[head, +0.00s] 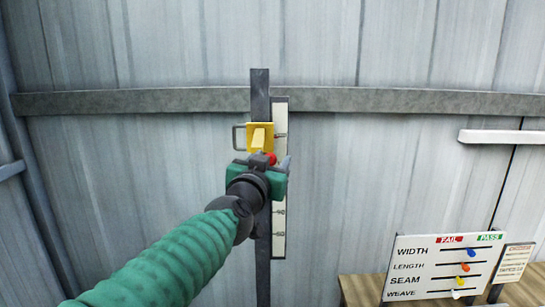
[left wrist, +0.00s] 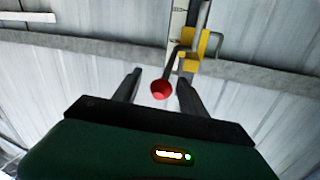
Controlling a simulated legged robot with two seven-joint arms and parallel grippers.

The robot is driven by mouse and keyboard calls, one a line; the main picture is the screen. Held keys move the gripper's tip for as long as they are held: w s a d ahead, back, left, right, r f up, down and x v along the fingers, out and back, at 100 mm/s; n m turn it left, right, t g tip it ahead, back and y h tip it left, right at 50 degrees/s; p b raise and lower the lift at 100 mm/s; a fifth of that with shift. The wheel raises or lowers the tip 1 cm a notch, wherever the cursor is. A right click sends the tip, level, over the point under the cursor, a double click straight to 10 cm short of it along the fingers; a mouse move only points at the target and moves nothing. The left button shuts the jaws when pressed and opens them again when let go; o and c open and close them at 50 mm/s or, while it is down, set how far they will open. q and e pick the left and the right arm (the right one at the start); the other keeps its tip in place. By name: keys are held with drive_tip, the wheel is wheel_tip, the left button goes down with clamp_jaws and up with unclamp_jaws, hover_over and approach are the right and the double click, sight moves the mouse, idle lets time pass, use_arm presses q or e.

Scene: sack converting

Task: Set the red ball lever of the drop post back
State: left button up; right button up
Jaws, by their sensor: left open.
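The drop post (head: 259,90) is a dark upright bar against the metal wall, with a pale scale strip (head: 280,230) along its right side. A yellow carriage (head: 262,131) sits on the post and also shows in the left wrist view (left wrist: 188,64). The red ball (head: 270,158) of the lever shows just above my left gripper (head: 268,168). In the left wrist view the red ball (left wrist: 161,90) hangs on a dark rod, between the two open fingers (left wrist: 158,92) of my left gripper. I cannot tell whether a finger touches it. My right gripper is in neither view.
A white board (head: 440,268) with WIDTH, LENGTH, SEAM and WEAVE rows and coloured knobs stands at the lower right on a wooden surface (head: 362,290). A grey rail (head: 400,100) crosses the wall. A white bar (head: 500,136) juts in at right.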

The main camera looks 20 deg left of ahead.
use_arm(q)
drive_tip(key=shift+d+r, duration=0.15)
drive_tip(key=shift+d, duration=0.5)
drive_tip(key=shift+c, duration=0.2)
drive_tip(key=shift+a, duration=0.15)
drive_tip(key=shift+c, duration=1.3)
drive_tip(key=shift+a, duration=0.8)
drive_tip(key=c, duration=0.5)
drive_tip(key=shift+a, duration=0.15)
drive_tip(key=shift+c, duration=1.2)
drive_tip(key=shift+s+d, duration=0.1)
drive_tip(key=shift+d, duration=0.45)
clamp_jaws()
drive_tip(key=shift+a, duration=0.15)
drive_tip(key=shift+a, duration=0.1)
